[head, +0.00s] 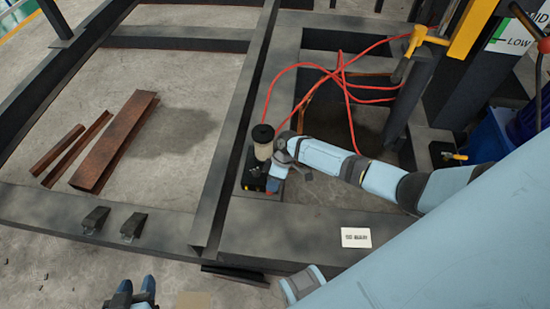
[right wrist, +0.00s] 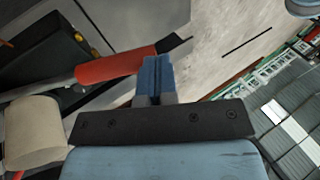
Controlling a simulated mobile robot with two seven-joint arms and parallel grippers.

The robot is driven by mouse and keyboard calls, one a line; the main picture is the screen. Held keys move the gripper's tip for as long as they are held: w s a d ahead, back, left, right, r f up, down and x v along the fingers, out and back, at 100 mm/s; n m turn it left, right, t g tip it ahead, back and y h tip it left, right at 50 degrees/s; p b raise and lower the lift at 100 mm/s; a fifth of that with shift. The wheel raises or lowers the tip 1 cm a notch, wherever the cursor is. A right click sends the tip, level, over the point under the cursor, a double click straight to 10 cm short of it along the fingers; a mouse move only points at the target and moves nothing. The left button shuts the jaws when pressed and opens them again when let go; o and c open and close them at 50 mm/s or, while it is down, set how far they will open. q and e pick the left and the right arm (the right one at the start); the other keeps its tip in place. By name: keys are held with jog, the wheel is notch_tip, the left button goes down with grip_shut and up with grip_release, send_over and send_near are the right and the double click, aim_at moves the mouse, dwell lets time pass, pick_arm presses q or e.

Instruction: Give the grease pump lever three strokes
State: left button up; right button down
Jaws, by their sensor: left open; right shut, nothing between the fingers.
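The grease pump shows in the head view as a black unit with a tan cylinder (head: 263,148) on the dark steel frame. In the right wrist view, the pump lever (right wrist: 118,65) has a red grip on a grey rod, and the tan cylinder (right wrist: 32,130) is at the left. My right gripper (right wrist: 156,66) is shut and empty. Its blue fingers overlap the grip's end in that view; I cannot tell whether they touch it. In the head view my right gripper (head: 276,179) is beside the pump and hides most of the lever. My left gripper (head: 140,294) is open and empty at the bottom edge.
Red hoses (head: 345,80) run from the pump to the upper right. Rusty steel pieces (head: 114,143) lie on the floor at left. Black clips (head: 95,220) and a white label (head: 356,237) sit on the front beam. A yellow handle (head: 415,45) stands at upper right.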

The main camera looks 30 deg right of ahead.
jog(key=shift+f, duration=0.1)
jog(key=shift+s+a+f+b, duration=0.2)
jog(key=shift+f+b, duration=0.1)
jog(key=shift+f, duration=0.25)
jog(key=shift+f, duration=0.2)
jog(key=shift+s+f+b, duration=0.15)
jog(key=shift+f+b, duration=0.2)
jog(key=shift+f, duration=0.05)
jog(key=w+d+r+p, duration=0.4)
jog(key=w+r+p, duration=0.2)
jog(key=r, duration=0.5)
jog(key=shift+d+r, duration=0.2)
jog(key=shift+r, duration=0.1)
jog(key=shift+s+a+f, duration=0.1)
jog(key=shift+f, duration=0.05)
